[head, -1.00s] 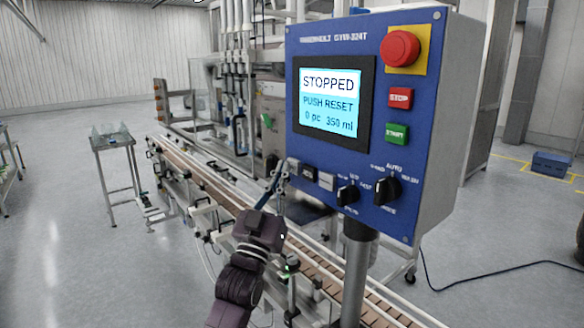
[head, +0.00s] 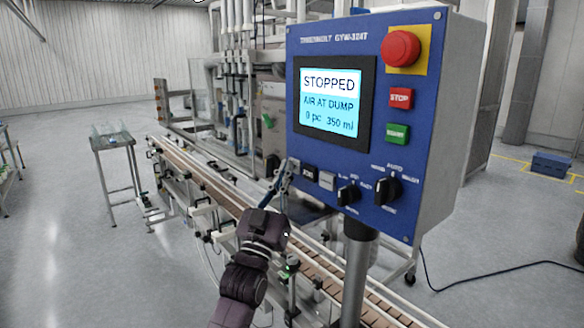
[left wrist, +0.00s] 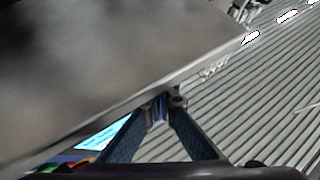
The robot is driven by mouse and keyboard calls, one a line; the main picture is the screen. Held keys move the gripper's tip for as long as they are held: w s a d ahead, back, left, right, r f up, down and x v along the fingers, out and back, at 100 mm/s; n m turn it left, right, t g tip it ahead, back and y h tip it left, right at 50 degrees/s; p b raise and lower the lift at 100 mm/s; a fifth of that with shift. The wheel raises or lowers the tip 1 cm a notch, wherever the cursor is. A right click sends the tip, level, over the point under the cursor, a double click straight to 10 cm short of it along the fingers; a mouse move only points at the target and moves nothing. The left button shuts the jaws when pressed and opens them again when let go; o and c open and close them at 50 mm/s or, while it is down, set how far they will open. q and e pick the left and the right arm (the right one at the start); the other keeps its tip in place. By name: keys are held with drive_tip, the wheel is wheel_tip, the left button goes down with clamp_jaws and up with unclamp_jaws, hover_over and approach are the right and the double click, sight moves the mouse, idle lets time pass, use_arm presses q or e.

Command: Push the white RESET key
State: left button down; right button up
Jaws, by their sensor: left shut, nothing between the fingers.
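The blue control panel (head: 345,110) stands upright at the right of the head view. Its lit screen (head: 330,101) reads STOPPED, AIR AT DUMP, 0 pc 350 ml. Along its lower left is a row of small keys: a black key (head: 308,172), a pale key (head: 327,180) to its right, and a spot at the left end largely covered by my fingers. Which one is RESET cannot be read. My left gripper (head: 286,168) is shut and empty, its tips at the left end of this row; contact cannot be told. The closed fingertips also show in the left wrist view (left wrist: 162,102).
Two black selector knobs (head: 386,190) sit right of the keys. A red emergency button (head: 402,48), red STOP key (head: 401,98) and green START key (head: 396,134) are above. A conveyor (head: 325,275) runs below my arm. A small side table (head: 113,141) stands left.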

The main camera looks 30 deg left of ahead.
use_arm(q)
drive_tip(key=shift+s, duration=0.1)
drive_tip(key=shift+s+a, duration=0.3)
drive_tip(key=shift+s, duration=0.4)
drive_tip(key=shift+s+a+f+p, duration=0.1)
drive_tip(key=shift+s+a+p, duration=0.05)
drive_tip(key=shift+s+p, duration=0.2)
drive_tip(key=shift+s+a, duration=0.25)
drive_tip(key=shift+s, duration=0.4)
drive_tip(key=shift+s+a, duration=0.3)
drive_tip(key=shift+s, duration=0.35)
drive_tip(key=shift+s+a, duration=0.25)
drive_tip(key=shift+s, duration=0.4)
